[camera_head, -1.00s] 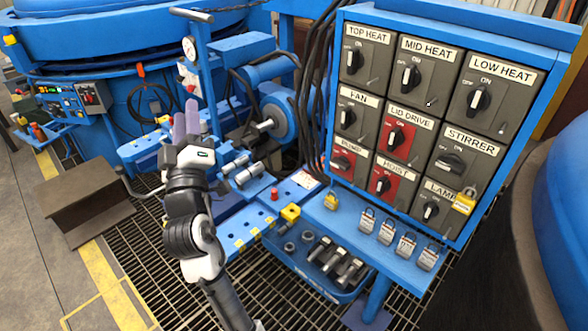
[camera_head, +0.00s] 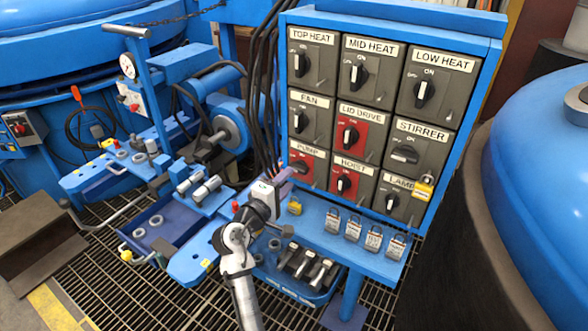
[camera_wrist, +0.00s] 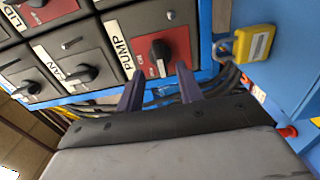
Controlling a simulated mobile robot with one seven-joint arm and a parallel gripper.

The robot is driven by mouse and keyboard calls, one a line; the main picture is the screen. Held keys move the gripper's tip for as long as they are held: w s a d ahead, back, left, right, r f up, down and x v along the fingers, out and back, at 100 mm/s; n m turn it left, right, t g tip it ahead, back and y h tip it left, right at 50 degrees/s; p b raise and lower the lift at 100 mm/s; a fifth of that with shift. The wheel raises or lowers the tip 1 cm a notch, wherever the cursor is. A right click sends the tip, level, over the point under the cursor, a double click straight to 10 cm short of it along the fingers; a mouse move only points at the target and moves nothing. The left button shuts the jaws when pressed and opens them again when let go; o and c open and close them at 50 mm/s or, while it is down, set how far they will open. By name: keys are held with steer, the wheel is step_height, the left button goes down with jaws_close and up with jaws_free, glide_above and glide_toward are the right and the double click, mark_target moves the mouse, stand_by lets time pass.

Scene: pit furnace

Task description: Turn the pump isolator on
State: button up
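The pump isolator (camera_head: 307,166) is a red-faced switch with a black rotary handle, at the lower left of the switch panel in the head view. In the wrist view the pump isolator (camera_wrist: 161,50) is just ahead, with its handle crosswise to the panel's upright, unlike the fan handle beside it. My gripper (camera_head: 284,181) is in front of the panel's lower left, close to the isolator. In the wrist view my gripper (camera_wrist: 158,83) has its two purple fingers apart, with nothing between them. The fingertips appear short of the handle.
A yellow padlock (camera_wrist: 258,44) hangs close to the right of the isolator in the wrist view. The fan switch (camera_head: 308,118) and hoist switch (camera_head: 347,181) adjoin it. Several tagged padlocks (camera_head: 353,230) hang along the blue ledge below. Black cables (camera_head: 262,95) run down the panel's left side.

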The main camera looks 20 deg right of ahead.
mark_target(296, 171)
steer(key=x, duration=0.5)
steer(key=shift+a+p, duration=0.1)
steer(key=shift+p, duration=0.25)
jaws_close()
